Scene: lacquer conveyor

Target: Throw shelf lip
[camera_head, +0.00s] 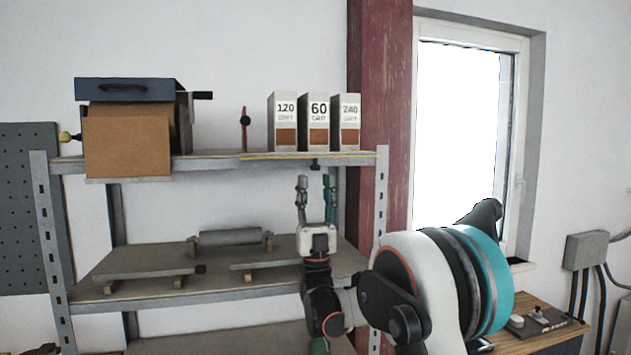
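The upper shelf's front lip (220,161) is a grey metal edge with a thin yellow strip along its right part. A small dark knob-like piece (315,164) sits on or just below the lip, under the boxes; whether it is a switch or lever I cannot tell. My gripper (315,187) points upward below this piece. Its two fingers stand apart with nothing seen between them, and the tips appear just under the lip. I cannot tell the depth gap between fingertips and lip.
Grit boxes (318,123), a small red-and-black upright item (245,130), and a cardboard box (127,142) before a dark blue case (125,90) stand on the upper shelf. The middle shelf (215,280) holds a grey roller (230,237) and flat boards. A red post (378,90) rises right.

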